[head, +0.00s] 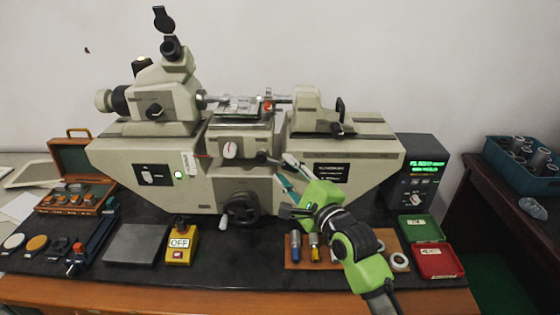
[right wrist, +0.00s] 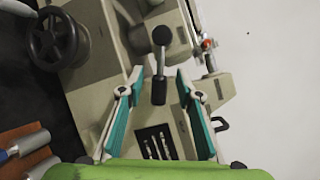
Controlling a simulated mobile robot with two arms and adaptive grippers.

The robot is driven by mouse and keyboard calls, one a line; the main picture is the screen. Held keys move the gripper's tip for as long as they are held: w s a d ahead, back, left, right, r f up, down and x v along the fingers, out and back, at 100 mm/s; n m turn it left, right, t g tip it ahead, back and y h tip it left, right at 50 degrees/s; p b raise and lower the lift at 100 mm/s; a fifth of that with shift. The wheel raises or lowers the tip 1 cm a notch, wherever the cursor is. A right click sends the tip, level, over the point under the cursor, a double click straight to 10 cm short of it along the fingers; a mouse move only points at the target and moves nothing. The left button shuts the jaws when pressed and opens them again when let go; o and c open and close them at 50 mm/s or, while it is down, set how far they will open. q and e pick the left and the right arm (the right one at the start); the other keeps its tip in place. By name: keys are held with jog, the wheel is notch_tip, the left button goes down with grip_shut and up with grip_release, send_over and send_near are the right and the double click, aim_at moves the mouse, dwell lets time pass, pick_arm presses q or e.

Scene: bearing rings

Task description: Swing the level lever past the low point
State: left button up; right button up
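The level lever (head: 262,158) is on the front of the beige measuring machine, below its small central table. In the right wrist view the lever (right wrist: 159,90) has a round black knob at its far end and a black grip at its near end. My right gripper (head: 283,186) is beside it at the machine's front. In the right wrist view the gripper (right wrist: 155,88) is open, its teal pads spread to either side of the lever's near end. I see a gap on both sides, and no clear contact. My left gripper is not in view.
A black handwheel (head: 241,208) is below the lever. A yellow box with an OFF tag (head: 180,243), a wooden rack (head: 300,262) of coloured tools and a display box (head: 417,172) stand on the dark mat. A blue crate (head: 522,170) is far right.

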aim_at(281, 165)
jog(key=shift+x, duration=2)
grip_shut()
